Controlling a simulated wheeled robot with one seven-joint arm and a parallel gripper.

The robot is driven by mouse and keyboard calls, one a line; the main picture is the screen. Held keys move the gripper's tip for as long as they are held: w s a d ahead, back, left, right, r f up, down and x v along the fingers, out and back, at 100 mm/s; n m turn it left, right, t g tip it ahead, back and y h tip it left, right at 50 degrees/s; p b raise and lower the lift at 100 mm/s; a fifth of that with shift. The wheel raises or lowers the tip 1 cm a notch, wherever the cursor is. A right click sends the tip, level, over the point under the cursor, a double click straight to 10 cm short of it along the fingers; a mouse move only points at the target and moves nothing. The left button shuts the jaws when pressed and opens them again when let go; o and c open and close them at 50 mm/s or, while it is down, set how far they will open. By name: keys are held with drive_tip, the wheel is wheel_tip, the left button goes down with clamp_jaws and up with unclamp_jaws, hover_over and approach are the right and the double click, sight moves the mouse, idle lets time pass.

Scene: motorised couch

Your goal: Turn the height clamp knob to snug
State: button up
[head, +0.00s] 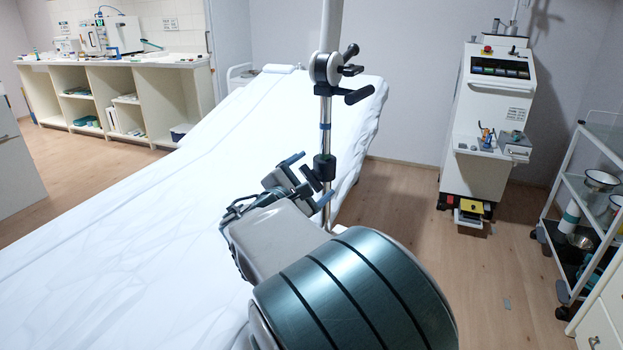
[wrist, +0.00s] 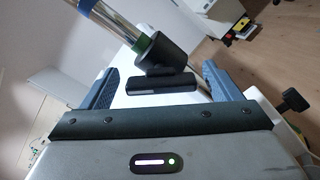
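A steel pole (head: 326,140) with a blue band stands upright by the couch's right edge. A black clamp collar (head: 324,168) sits low on it, and this also shows in the wrist view (wrist: 166,50) under a green ring. A black bar-shaped knob (wrist: 160,84) sticks out of the collar towards my gripper; I take it as the height clamp knob. My gripper (head: 314,177) is open, with its blue-grey fingers on either side of the knob. In the wrist view (wrist: 158,76) a gap shows between the knob and each finger. Whether the knob is snug cannot be seen.
Higher on the pole is another clamp (head: 327,69) with black handles. The white-sheeted couch (head: 130,215) fills the left. A white machine (head: 488,115) and a shelved trolley (head: 590,200) stand right, with clear floor (head: 400,190) between. Another black knob (wrist: 295,100) shows right of my gripper.

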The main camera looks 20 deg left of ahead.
drive_tip(key=p+v, duration=0.1)
drive_tip(key=v, duration=1.2)
drive_tip(key=shift+s+a, duration=0.15)
drive_tip(key=shift+s, duration=0.25)
drive_tip(key=w+d+r+m+g+h+p, duration=0.2)
drive_tip(key=d+m+g+p, duration=0.7)
drive_tip(key=d, duration=1.7)
drive_tip(key=s+d+r+m+g+y+p, duration=0.2)
drive_tip(key=s+d+r+m+y+p, duration=0.1)
drive_tip(key=s+d+m+p, duration=0.2)
drive_tip(key=s+d+r+m+g+y+p, duration=0.2)
drive_tip(key=s+d+m+g+y+p, duration=0.1)
drive_tip(key=s+d+m+p, duration=0.2)
drive_tip(key=s+d+m, duration=0.2)
drive_tip(key=s+m, duration=0.2)
drive_tip(key=m, duration=0.1)
drive_tip(key=shift+s+r+g+p, duration=0.3)
drive_tip(key=shift+s+r+p, duration=0.05)
drive_tip(key=shift+s+p, duration=0.05)
